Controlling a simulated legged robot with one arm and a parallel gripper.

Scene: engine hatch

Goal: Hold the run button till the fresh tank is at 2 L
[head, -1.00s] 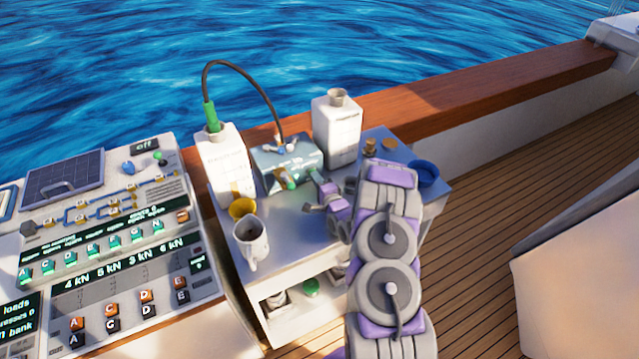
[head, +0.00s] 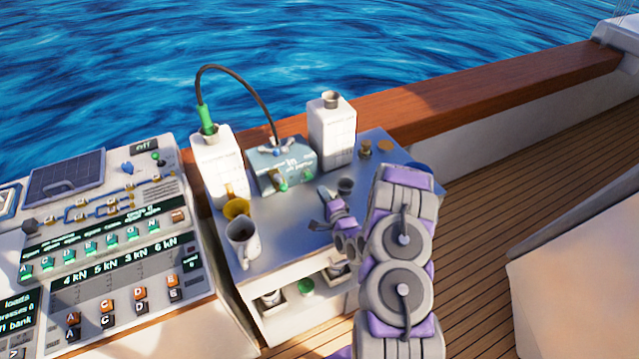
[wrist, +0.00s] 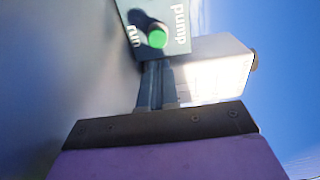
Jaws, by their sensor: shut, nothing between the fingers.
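The pump box (head: 285,160) stands on the side table, with a hose on top. Its green run button shows in the wrist view (wrist: 157,38), on the panel marked "run" and "pump". My gripper (head: 327,194) is shut and empty, in front of the box and a little to the right. In the wrist view its fingertips (wrist: 158,64) appear just below the button, with a gap to it. A white tank (head: 218,165) with a green hose fitting stands left of the box. Another white tank (head: 331,135) stands at the right. I cannot read their levels or which is fresh.
A white mug (head: 243,243) and a yellow funnel (head: 236,208) stand at the table's front left. A control panel (head: 110,240) fills the left. My arm covers the table's right side.

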